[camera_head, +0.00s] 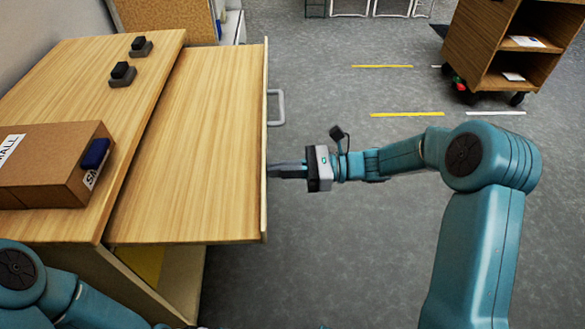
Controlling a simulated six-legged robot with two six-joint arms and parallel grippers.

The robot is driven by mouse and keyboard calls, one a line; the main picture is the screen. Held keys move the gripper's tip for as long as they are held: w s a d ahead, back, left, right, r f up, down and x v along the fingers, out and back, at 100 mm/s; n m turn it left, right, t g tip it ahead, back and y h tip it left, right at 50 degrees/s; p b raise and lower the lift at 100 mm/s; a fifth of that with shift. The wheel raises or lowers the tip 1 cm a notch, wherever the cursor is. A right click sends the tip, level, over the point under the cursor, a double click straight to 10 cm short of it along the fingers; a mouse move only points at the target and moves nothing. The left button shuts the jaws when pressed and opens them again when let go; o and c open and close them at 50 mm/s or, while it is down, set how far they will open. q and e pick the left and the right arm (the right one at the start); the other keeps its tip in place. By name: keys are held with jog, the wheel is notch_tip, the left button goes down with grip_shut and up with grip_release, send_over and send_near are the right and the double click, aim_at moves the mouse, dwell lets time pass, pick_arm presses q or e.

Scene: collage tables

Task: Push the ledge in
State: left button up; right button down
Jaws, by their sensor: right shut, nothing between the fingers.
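The wooden ledge (195,140) is pulled out to the right from under the tabletop (85,85). A thin front panel (265,140) edges it, with a grey handle (277,107) toward the far end. My right gripper (270,170) points left, its shut fingers at the front panel, nearer to me than the handle. They look in contact or very close; I cannot tell which. Part of my left arm (55,295) shows at the bottom left; its gripper is out of view.
A cardboard box (50,150) with a dark blue object (95,152) lies on the tabletop. Two small black devices (122,73) (140,45) stand farther back. A wheeled wooden shelf (480,45) is at the top right. The grey floor (350,250) right of the ledge is open.

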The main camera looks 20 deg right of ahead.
aim_at(146, 176)
jog(key=shift+a, duration=0.1)
jog(key=b+x, duration=0.1)
jog(key=x, duration=2.7)
jog(key=shift+f, duration=0.2)
jog(key=shift+w+a, duration=0.2)
jog(key=shift+a, duration=0.4)
jog(key=shift+r, duration=0.2)
jog(key=shift+a+r, duration=0.1)
